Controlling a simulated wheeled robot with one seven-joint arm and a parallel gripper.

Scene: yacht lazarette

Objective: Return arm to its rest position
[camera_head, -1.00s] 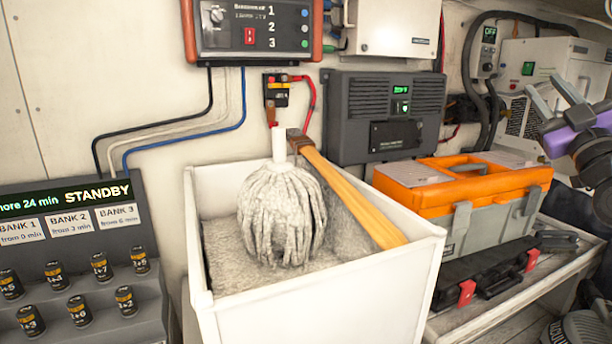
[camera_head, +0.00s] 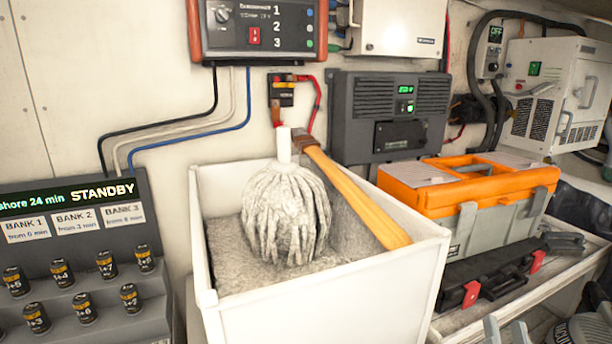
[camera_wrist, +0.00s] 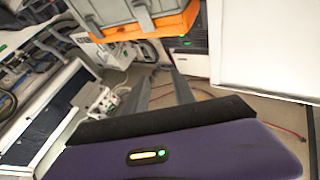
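The gripper is low, in front of the shelf that carries the orange toolbox (camera_head: 440,181).
A white bin (camera_head: 330,305) holds a mop head (camera_head: 286,215) and a wooden-handled tool (camera_head: 355,195). A black case (camera_head: 490,280) lies before the toolbox. A battery rack (camera_head: 75,250) stands left. A grey item marked vacuum (camera_head: 585,330) is at lower right.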

